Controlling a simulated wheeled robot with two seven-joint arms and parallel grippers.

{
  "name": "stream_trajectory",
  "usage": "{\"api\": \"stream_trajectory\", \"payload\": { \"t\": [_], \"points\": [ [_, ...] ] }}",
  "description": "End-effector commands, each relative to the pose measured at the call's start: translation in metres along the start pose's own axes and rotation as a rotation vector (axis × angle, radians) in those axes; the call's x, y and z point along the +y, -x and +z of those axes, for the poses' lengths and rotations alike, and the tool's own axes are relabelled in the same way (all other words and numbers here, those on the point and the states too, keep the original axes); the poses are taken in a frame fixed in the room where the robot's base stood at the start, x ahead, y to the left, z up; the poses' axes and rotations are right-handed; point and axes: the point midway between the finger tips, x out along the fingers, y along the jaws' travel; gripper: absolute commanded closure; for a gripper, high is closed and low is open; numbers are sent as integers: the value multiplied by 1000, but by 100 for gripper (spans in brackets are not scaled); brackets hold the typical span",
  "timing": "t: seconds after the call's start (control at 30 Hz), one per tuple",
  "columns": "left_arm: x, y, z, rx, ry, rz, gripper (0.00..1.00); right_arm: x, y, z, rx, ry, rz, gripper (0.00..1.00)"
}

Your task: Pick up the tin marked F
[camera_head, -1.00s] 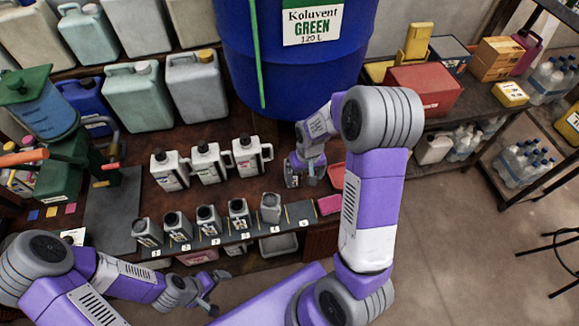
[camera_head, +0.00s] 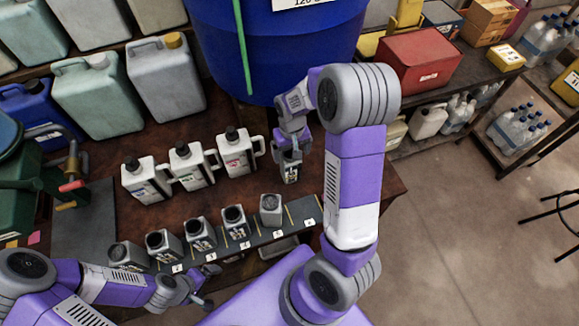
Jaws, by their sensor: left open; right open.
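A small dark tin with a pale label (camera_head: 290,174) stands on the brown bench, right of the white jugs. My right gripper (camera_head: 289,156) is open and points down over its top; I cannot tell whether the fingers touch it. Several similar small tins stand in a row along the dark rack, among them one near its right end (camera_head: 235,221) and one near its left end (camera_head: 163,244). A grey, open-looking tin (camera_head: 271,209) stands rightmost. The letters are too small to read, so I cannot tell which tin is F. My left gripper (camera_head: 209,286) is open and empty in front of the rack.
Several white jugs with black caps (camera_head: 190,165) stand behind the row. A big blue vat (camera_head: 290,50) rises behind my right gripper. Large canisters (camera_head: 165,80) stand at the back left. The dark rack (camera_head: 298,214) has a free slot at its right end.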

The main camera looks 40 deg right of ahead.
Motion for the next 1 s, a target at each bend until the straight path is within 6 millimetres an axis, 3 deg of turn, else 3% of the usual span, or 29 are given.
{"api": "stream_trajectory", "payload": {
  "t": [0.4,0.67,1.0],
  "points": [
    [-6,-15,-1,0,0,0,6,-1,-53,-4,-2,-1,1,6],
    [-5,-14,-1,0,0,0,6,-2,-55,-4,1,0,0,6],
    [-5,-15,-1,0,0,0,6,-1,-55,-4,1,0,0,58]
  ]
}}
